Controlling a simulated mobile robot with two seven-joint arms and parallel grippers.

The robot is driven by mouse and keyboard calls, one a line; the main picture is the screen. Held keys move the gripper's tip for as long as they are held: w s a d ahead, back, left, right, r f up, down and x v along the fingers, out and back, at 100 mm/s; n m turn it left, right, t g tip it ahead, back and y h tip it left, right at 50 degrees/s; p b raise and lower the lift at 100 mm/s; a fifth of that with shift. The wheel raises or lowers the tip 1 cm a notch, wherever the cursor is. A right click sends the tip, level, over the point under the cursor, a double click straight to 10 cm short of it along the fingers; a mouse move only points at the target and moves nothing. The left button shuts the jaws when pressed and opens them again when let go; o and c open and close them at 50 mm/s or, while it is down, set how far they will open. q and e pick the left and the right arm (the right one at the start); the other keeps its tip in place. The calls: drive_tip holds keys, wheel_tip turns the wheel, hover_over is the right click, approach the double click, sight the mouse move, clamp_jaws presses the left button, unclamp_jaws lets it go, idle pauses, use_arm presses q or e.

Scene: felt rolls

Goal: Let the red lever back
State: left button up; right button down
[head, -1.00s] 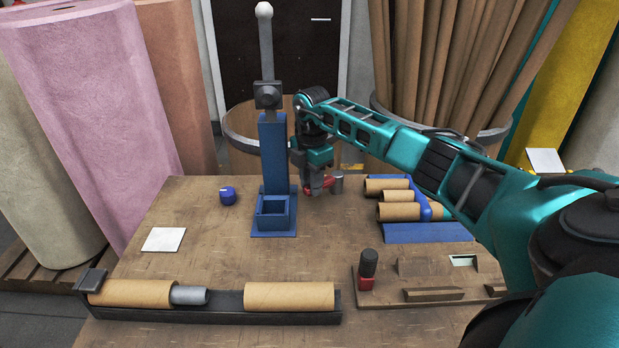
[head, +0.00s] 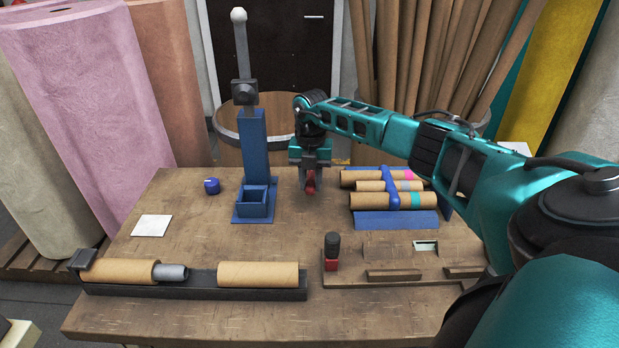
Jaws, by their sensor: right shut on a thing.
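My left gripper is not in view.
A blue stand (head: 253,150) with a tall grey rod is left of the gripper. A blue rack (head: 395,220) holds cardboard tubes at right. In front are a black trough (head: 190,289) with tubes and a wooden board (head: 400,272) with a red-and-black stamp-like piece (head: 332,252). The table's middle is clear.

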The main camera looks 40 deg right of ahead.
drive_tip(key=shift+s+d+n, duration=0.25)
drive_tip(key=shift+n, duration=0.25)
drive_tip(key=c, duration=0.9)
unclamp_jaws()
wheel_tip(320, 180, up, 13)
idle(0.4)
